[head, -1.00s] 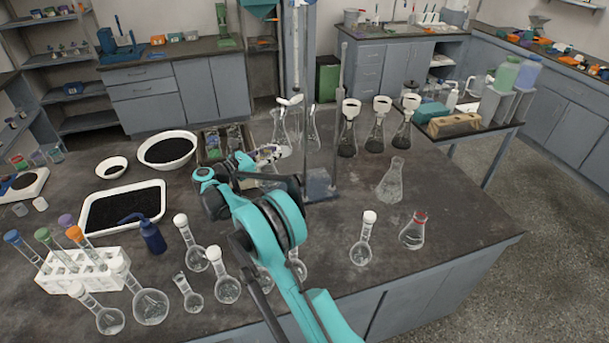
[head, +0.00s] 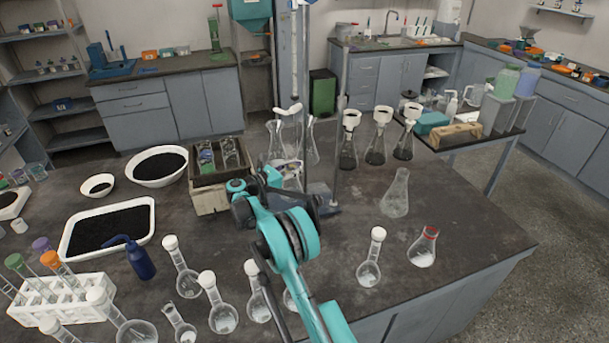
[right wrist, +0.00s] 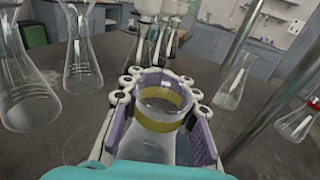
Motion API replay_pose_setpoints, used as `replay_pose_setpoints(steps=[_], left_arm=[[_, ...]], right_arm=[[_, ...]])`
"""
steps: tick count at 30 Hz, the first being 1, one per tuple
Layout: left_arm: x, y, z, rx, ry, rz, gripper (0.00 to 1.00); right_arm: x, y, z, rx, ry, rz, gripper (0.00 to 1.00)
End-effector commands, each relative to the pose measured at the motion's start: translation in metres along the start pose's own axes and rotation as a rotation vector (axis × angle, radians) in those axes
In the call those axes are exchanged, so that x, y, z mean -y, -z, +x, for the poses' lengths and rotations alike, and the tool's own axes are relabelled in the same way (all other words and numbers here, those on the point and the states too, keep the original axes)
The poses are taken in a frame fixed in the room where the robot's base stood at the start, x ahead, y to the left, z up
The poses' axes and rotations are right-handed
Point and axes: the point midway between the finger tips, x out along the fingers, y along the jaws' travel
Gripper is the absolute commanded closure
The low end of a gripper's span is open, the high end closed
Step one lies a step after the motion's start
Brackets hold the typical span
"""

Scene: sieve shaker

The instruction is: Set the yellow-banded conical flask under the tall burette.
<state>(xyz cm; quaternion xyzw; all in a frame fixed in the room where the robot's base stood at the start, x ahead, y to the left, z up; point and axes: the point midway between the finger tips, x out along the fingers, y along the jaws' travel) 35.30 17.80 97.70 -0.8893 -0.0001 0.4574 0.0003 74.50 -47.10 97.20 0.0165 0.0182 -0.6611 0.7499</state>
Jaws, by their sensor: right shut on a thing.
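The yellow-banded conical flask (right wrist: 160,112) is upright in the right wrist view, between the purple finger pads of my right gripper (right wrist: 162,138), which is shut on it. In the head view my right gripper (head: 286,172) is beside the burette stand's base, and the flask there is mostly hidden. The tall burette (head: 296,60) hangs upright above and behind the gripper, with a white stopcock (head: 288,108) low on it. The stand's rod (head: 341,90) rises to the right. Whether the flask is directly below the tip I cannot tell. My left gripper is out of view.
Clear flasks (head: 396,192) stand behind and right of the gripper. Dark-filled flasks with white funnels (head: 376,146) are at the back right. A wooden crate (head: 209,199) is close on the left. Several stoppered flasks (head: 224,318) line the front. Bare bench (head: 345,220) lies right of the arm.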

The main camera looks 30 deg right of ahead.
Motion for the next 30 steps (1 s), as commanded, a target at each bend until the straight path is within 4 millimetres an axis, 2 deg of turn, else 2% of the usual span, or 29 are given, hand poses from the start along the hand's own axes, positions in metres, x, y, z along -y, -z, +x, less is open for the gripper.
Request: replay_pose_setpoints(steps=[9,12,15,26,27,29,30], left_arm=[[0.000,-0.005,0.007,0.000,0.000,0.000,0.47],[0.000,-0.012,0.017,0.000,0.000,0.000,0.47],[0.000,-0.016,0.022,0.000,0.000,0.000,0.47],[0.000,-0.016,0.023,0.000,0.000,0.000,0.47],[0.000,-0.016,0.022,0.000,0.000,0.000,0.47],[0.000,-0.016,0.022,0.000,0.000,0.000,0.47],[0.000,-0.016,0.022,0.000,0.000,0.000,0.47]], right_arm=[[0.000,0.000,0.030,0.000,0.001,0.000,1.00],[-0.001,0.023,0.027,0.000,-0.002,0.000,1.00],[0.000,0.034,0.028,0.000,-0.001,0.000,1.00],[0.000,0.037,0.028,0.000,-0.001,0.000,1.00],[0.000,0.036,0.028,0.000,-0.001,0.000,0.69],[0.000,0.036,0.028,0.000,-0.001,0.000,0.53],[0.000,0.036,0.028,0.000,-0.001,0.000,0.50]])
